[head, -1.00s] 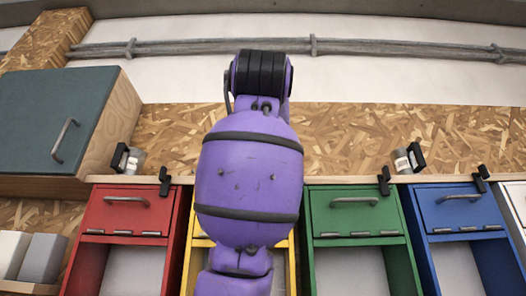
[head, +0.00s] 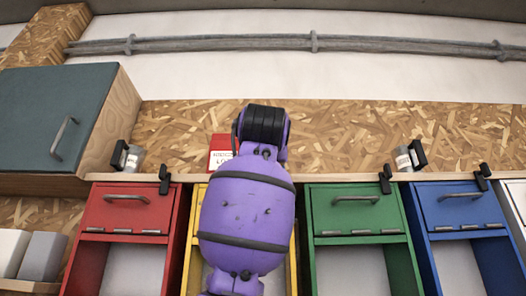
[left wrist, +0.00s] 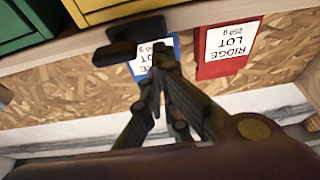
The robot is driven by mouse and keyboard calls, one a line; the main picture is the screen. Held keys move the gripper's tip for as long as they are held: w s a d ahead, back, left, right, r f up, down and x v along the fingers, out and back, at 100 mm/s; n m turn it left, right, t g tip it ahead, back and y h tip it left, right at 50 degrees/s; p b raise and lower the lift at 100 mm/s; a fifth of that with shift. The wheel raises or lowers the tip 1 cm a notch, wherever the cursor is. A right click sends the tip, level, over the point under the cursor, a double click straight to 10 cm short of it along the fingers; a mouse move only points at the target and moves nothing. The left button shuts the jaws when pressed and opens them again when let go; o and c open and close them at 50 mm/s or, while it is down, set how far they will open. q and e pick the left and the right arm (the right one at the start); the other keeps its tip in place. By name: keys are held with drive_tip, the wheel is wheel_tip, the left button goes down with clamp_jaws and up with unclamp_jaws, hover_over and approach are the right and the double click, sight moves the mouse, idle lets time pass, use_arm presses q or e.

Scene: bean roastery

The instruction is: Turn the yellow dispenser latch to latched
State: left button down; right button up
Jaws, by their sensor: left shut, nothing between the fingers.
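The yellow dispenser (head: 194,222) is mostly hidden behind my purple arm in the head view; only strips of its frame show. In the left wrist view, which looks upside down, its yellow front (left wrist: 108,8) is at the top. A black latch (left wrist: 134,34) sticks out from the wooden ledge beside it. My left gripper (left wrist: 158,66) is shut and empty, its fingertips close to the latch; I cannot tell whether they touch. The gripper is hidden in the head view. My right gripper is not in view.
Red (head: 128,208), green (head: 354,210) and blue (head: 460,210) dispensers stand alongside, with black latches above. A red labelled pack (head: 221,141) and, in the wrist view, a blue one (left wrist: 139,66) are on the ledge. A teal cabinet (head: 50,110) is at left.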

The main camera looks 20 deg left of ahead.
use_arm(q)
drive_tip(key=shift+s, duration=0.2)
drive_tip(key=shift+w, duration=0.15)
drive_tip(key=shift+a+f+n+y, duration=0.15)
drive_tip(key=shift+n+y, duration=0.1)
drive_tip(key=shift+n, duration=0.4)
drive_tip(key=shift+a+f+n+y, duration=0.15)
drive_tip(key=shift+n+y, duration=0.1)
drive_tip(key=shift+n, duration=0.4)
wheel_tip(320, 180, down, 7)
drive_tip(key=n+g+y, duration=0.3)
drive_tip(key=n+g, duration=0.2)
drive_tip(key=n, duration=1.1)
drive_tip(key=shift+s+a+r+g+y, duration=0.2)
drive_tip(key=shift+a+g+y, duration=0.1)
drive_tip(key=shift+a+y, duration=0.1)
drive_tip(key=shift+d+f, duration=0.15)
